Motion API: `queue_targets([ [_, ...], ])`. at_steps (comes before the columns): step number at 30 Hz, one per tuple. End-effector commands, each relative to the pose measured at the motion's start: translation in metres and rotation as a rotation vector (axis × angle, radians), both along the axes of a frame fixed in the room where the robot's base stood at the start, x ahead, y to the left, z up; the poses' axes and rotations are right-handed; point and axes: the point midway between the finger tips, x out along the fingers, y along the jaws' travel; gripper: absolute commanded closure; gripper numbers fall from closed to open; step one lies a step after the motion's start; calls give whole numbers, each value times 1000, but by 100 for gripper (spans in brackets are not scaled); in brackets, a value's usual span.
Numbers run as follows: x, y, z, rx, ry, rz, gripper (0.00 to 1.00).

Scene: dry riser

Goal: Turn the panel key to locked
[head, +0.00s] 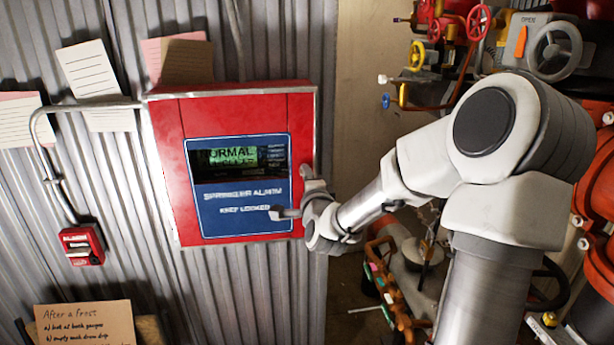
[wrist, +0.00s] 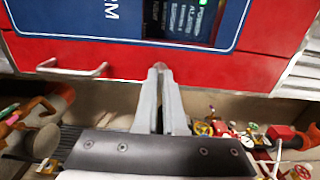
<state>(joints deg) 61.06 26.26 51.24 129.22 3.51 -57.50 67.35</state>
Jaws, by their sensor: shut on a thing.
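The red alarm panel (head: 165,155) hangs on the corrugated wall in the head view. Its blue face (head: 240,222) reads "SPRINKLER ALARM" and "KEEP LOCKED", and its green display (head: 233,157) shows "NORMAL" on the upper line. My gripper (head: 308,184) is at the panel's right edge. In the wrist view my gripper (wrist: 160,72) has its two fingers nearly together at the red border beside the blue face. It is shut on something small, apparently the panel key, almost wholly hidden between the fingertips. The key's turn position cannot be read.
A metal handle (wrist: 72,70) stands out from the red border beside my fingers. Valves with handwheels (head: 553,50) and red pipes crowd the right side. A small red alarm box (head: 82,246) and paper notes (head: 92,68) are on the wall.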

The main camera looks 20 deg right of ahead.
Motion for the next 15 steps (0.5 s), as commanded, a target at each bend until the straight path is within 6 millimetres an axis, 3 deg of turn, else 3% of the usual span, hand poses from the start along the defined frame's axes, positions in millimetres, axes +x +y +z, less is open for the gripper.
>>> queue_targets([
  [15,1,1,-3,-302,79,-1,100],
])
